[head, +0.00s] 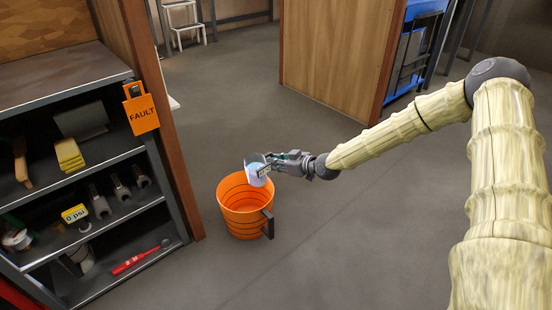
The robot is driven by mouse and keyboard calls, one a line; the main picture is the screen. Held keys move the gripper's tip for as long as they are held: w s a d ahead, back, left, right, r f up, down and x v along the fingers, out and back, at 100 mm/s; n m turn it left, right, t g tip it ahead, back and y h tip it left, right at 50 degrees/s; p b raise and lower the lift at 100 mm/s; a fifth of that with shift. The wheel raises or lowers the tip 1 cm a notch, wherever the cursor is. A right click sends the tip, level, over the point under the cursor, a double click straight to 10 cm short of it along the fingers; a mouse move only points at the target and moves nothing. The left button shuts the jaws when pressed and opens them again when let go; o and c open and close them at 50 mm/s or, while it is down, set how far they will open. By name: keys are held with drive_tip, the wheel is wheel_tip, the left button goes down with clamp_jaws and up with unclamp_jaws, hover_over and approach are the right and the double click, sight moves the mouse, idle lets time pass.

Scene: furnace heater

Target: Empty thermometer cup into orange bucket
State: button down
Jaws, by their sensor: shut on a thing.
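An orange bucket (234,218) with dark rings and a dark handle on its right side stands upright on the floor. My gripper (262,167) reaches in from the right and is shut on a small whitish-blue cup (256,178). The cup is over the upper right part of the bucket's mouth as seen here and looks tilted. A pale label-like patch shows on or beside it. The cup's inside and any thermometer or contents are too small to make out. The bucket's visible inside looks empty, but its bottom is hidden.
A dark shelf unit (70,86) with tools, yellow blocks and a "0 psi" tag (74,213) stands at left. A wooden partition (335,50) stands behind. The floor around the bucket is clear.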

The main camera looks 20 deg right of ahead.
drive_tip(key=n+p, duration=0.1)
drive_tip(key=p, duration=0.1)
drive_tip(key=shift+w+d+r+h+p, duration=0.1)
drive_tip(key=shift+r+h+p, duration=0.25)
drive_tip(key=shift+h+p, duration=0.05)
drive_tip(key=shift+d, duration=0.1)
drive_tip(key=shift+r+p, duration=0.2)
drive_tip(key=shift+p, duration=0.25)
drive_tip(key=shift+r+n+h+p, duration=0.3)
drive_tip(key=shift+n+h+p, duration=0.1)
drive_tip(key=shift+p, duration=0.3)
drive_tip(key=shift+p, duration=0.4)
drive_tip(key=shift+r+n+p, duration=0.2)
drive_tip(key=shift+n+p, duration=0.1)
drive_tip(key=shift+p, duration=0.05)
